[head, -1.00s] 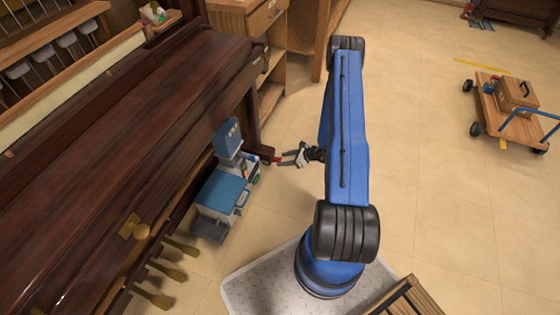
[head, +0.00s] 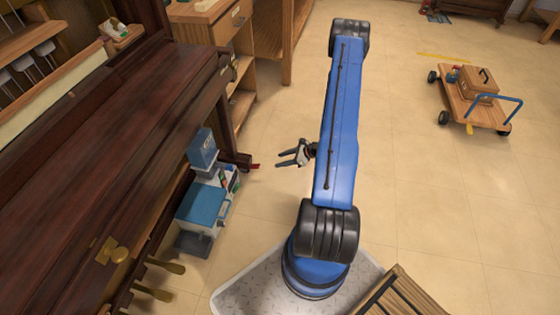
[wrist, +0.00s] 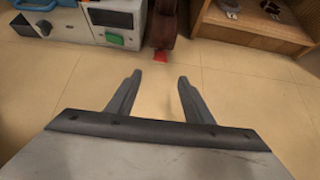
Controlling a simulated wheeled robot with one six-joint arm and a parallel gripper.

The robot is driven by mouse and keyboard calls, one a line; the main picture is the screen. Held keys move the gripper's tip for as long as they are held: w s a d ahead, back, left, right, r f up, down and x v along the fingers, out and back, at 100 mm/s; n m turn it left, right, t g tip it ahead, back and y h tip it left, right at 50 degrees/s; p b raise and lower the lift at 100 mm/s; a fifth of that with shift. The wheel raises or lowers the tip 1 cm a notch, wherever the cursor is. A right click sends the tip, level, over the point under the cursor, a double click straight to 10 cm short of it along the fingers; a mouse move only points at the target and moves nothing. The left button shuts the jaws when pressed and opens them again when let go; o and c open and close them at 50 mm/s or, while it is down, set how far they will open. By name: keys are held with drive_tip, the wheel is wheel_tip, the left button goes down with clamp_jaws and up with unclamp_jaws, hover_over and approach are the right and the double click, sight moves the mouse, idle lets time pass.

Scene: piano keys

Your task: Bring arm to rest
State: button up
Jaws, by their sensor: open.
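My gripper (head: 283,158) is open and empty in the head view, hanging to the left of my blue arm. It is over open tile floor, to the right of the piano. In the wrist view my gripper (wrist: 152,92) shows two dark fingers spread apart, with only floor between them. The piano (head: 110,140) is a dark wooden body along the left of the head view. Its keys do not show clearly.
A blue-topped box unit (head: 203,205) stands by the piano leg (head: 232,162). A wooden cabinet (head: 215,30) stands behind. A wooden cart (head: 472,105) carries a brown box at the right. The tile floor (head: 420,190) between is clear.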

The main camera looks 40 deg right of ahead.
idle(0.4)
drive_tip(key=w+a+r+n+g+y, duration=0.15)
drive_tip(key=a+r+n, duration=0.25)
drive_tip(key=r, duration=0.6)
drive_tip(key=w+a+r+n+g+y, duration=0.1)
drive_tip(key=w+a+r+n, duration=0.3)
drive_tip(key=r, duration=0.6)
drive_tip(key=s+a+r+n+g, duration=0.2)
drive_tip(key=s+a+r+n, duration=0.1)
drive_tip(key=a+r, duration=0.4)
drive_tip(key=s+a+r+n+g, duration=0.1)
drive_tip(key=s+a+r+n, duration=0.3)
drive_tip(key=r, duration=0.6)
drive_tip(key=s+a+r+n+g+h, duration=0.1)
drive_tip(key=s+a+r+n+h, duration=0.1)
drive_tip(key=s+a+r+n, duration=0.35)
drive_tip(key=s+a+r+n+g+h, duration=0.1)
drive_tip(key=s+a+r+n+h, duration=0.2)
drive_tip(key=s+r, duration=0.4)
drive_tip(key=s+r+n+t+h, duration=0.3)
drive_tip(key=s+r, duration=0.6)
drive_tip(key=s, duration=0.5)
drive_tip(key=shift+n+t+h, duration=0.35)
drive_tip(key=shift+n+h, duration=0.2)
drive_tip(key=shift+n, duration=0.4)
